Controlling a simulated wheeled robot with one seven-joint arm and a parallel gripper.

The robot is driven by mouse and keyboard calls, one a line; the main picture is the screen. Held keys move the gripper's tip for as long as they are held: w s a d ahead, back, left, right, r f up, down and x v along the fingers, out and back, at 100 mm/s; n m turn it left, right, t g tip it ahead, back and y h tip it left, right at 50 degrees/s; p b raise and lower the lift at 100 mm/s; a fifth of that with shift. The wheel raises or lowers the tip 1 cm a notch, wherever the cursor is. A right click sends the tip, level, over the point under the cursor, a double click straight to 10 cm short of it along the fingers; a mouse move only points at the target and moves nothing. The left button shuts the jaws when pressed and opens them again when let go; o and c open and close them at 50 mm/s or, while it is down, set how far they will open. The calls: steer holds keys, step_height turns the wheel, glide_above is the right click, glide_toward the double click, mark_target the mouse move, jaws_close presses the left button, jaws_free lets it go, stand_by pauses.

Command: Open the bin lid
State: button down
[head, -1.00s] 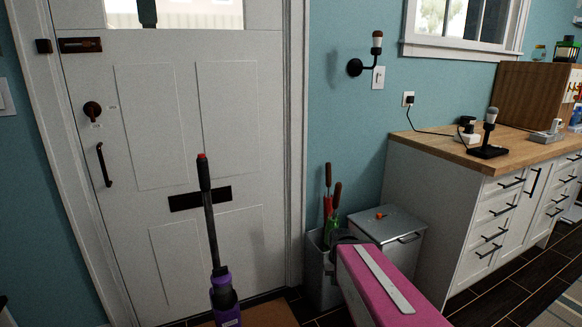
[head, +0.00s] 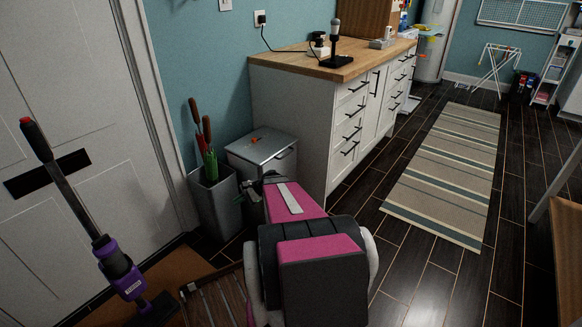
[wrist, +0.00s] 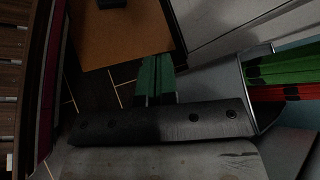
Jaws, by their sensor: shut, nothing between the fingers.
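The bin (head: 262,150) is a grey metal box between the tall grey holder and the white cabinet. Its flat lid is shut, with a small orange-red object on top and a dark handle at its front right edge. My gripper (head: 241,204) is in front of the bin's left side, below lid level, pointing left toward the holder and apart from the lid handle. In the wrist view its green fingers (wrist: 155,80) are together with nothing between them. My pink arm hides the bin's lower front. I cannot clearly make out the bin in the wrist view.
A tall grey holder (head: 215,205) with red and green items stands left of the bin, close to my gripper. A purple stick vacuum (head: 118,265) leans by the white door. The white cabinet (head: 290,110) stands right of the bin. Dark floor around the striped rug (head: 445,170) is open.

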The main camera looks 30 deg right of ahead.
steer(key=w+d+f+m+t+y, duration=0.25)
steer(key=d+m+t, duration=0.2)
steer(key=d, duration=0.35)
steer(key=w+d+f+m+t+y, duration=0.1)
steer(key=w+d+f+m+t, duration=0.25)
steer(key=d, duration=0.55)
steer(key=s+d+f+m+t+h, duration=0.1)
steer(key=s+d+m+t+h, duration=0.15)
steer(key=d+m+t, duration=0.5)
steer(key=s+d+f+m+t+h, duration=0.2)
steer(key=d+m+t+h, duration=0.15)
steer(key=d, duration=0.75)
steer(key=w+a+r+t, duration=0.1)
steer(key=w+a+r, duration=0.2)
steer(key=w+r, duration=0.5)
steer(key=shift+w+r, duration=0.15)
steer(key=shift+r, duration=0.8)
steer(key=shift+h, duration=0.25)
steer(key=shift+r, duration=0.1)
